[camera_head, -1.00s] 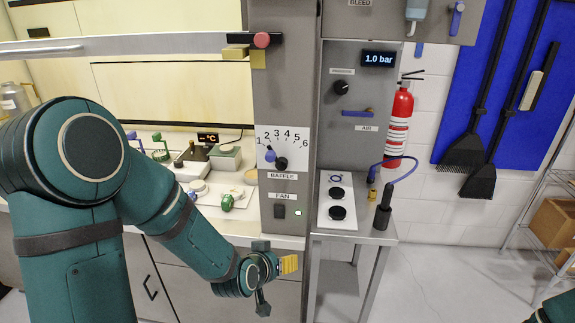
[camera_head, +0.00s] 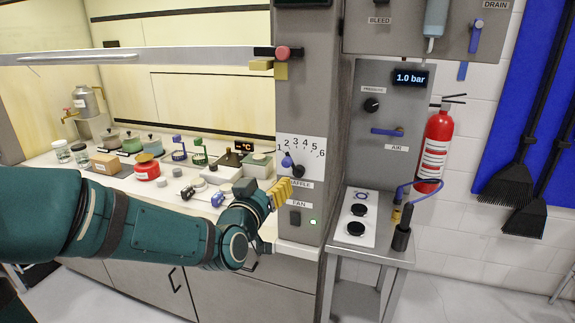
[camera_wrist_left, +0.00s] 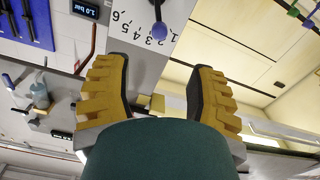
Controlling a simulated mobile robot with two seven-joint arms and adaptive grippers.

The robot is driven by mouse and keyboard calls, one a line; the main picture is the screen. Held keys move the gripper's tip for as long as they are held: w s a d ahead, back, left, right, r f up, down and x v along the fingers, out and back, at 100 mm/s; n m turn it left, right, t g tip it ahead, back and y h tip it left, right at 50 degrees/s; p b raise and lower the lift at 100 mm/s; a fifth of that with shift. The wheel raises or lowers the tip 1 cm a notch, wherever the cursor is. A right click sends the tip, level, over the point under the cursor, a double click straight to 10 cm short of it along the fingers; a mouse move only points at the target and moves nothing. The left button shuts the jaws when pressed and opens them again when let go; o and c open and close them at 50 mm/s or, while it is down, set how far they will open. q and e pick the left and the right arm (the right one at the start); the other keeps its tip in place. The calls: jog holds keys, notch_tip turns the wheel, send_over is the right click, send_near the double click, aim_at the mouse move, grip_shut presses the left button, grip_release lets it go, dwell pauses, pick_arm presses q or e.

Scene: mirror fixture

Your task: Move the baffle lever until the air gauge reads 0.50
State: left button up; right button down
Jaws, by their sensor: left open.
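The baffle lever (camera_head: 287,161) has a blue knob on a black pivot, on a white scale plate (camera_head: 309,151) marked 1 to 6. It points up and left, toward the low end near 1 to 2. My left gripper (camera_head: 282,192) is just below and left of the lever, fingers apart and empty. In the left wrist view my left gripper (camera_wrist_left: 157,88) is open, with the blue knob (camera_wrist_left: 158,29) beyond the gap, apart from both fingers. A display (camera_head: 410,78) reads 1.0 bar; I cannot tell whether it is the air gauge. My right gripper is not in view.
A fan switch (camera_head: 295,219) with a green light sits below the lever. A horizontal sash bar (camera_head: 150,55) runs above the bench. Bottles and a red pot (camera_head: 147,169) stand on the bench behind my arm. A side table (camera_head: 372,250) stands at right.

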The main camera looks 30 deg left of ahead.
aim_at(285, 164)
pick_arm(q)
jog(key=x, duration=1.1)
jog(key=shift+w, duration=0.35)
jog(key=shift+c, duration=0.4)
grip_shut()
